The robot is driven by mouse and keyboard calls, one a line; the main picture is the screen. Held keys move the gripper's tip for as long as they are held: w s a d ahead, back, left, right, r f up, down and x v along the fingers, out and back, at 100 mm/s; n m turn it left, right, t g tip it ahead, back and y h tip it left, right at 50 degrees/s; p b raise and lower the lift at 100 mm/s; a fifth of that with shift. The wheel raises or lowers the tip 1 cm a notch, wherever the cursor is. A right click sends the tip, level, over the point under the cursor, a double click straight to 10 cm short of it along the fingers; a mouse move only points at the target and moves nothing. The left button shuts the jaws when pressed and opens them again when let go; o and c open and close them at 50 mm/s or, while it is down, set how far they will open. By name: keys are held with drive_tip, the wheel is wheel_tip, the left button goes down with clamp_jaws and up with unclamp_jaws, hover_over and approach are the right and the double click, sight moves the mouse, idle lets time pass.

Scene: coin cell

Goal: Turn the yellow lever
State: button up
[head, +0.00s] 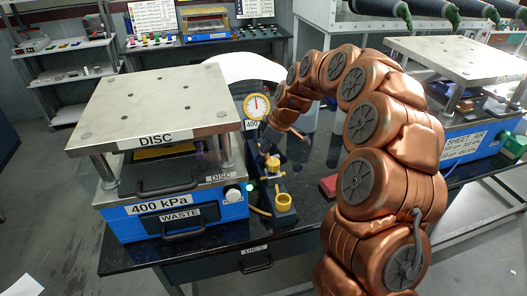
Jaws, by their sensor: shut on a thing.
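The fingertips and the exact grip are too small to make out. A yellow cup (283,202) sits lower on the same stand.
The blue DISC press (175,215), marked 400 kPa, stands close on the left. A yellow-rimmed gauge (257,107) is behind the gripper. A red block (328,186) lies on the dark bench right of the stand. Another blue press (470,140) is at the right.

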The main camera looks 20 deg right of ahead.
drive_tip(key=shift+f+b, duration=0.1)
drive_tip(key=shift+b, duration=0.3)
drive_tip(key=shift+w+a+f+m+t+h+b, duration=0.1)
drive_tip(key=shift+a+m+t+h+b, duration=0.1)
drive_tip(key=shift+m+b, duration=0.35)
drive_tip(key=shift+a+f+m+t+h+b, duration=0.1)
drive_tip(key=shift+a+m+t+b, duration=0.1)
drive_tip(key=shift+m+b, duration=0.35)
drive_tip(key=m+b, duration=0.2)
drive_tip(key=shift+w+a+t+h+b, duration=0.3)
drive_tip(key=shift+a+b, duration=0.05)
drive_tip(key=shift+w+a+r+m+t+h+b, duration=0.15)
drive_tip(key=shift+w+m+h+b, duration=0.4)
drive_tip(key=shift+m, duration=0.7)
drive_tip(key=shift+w+a+m+t+h+b, duration=0.1)
drive_tip(key=shift+w+a+m+h+b, duration=0.15)
drive_tip(key=shift+m+b, duration=0.7)
drive_tip(key=shift+w+a+r+m+t+h+b, duration=0.15)
drive_tip(key=shift+w+a+m+h+b, duration=0.25)
drive_tip(key=shift+m, duration=1.2)
drive_tip(key=shift+d, duration=0.2)
drive_tip(key=o, duration=1.2)
drive_tip(key=shift+c, duration=0.2)
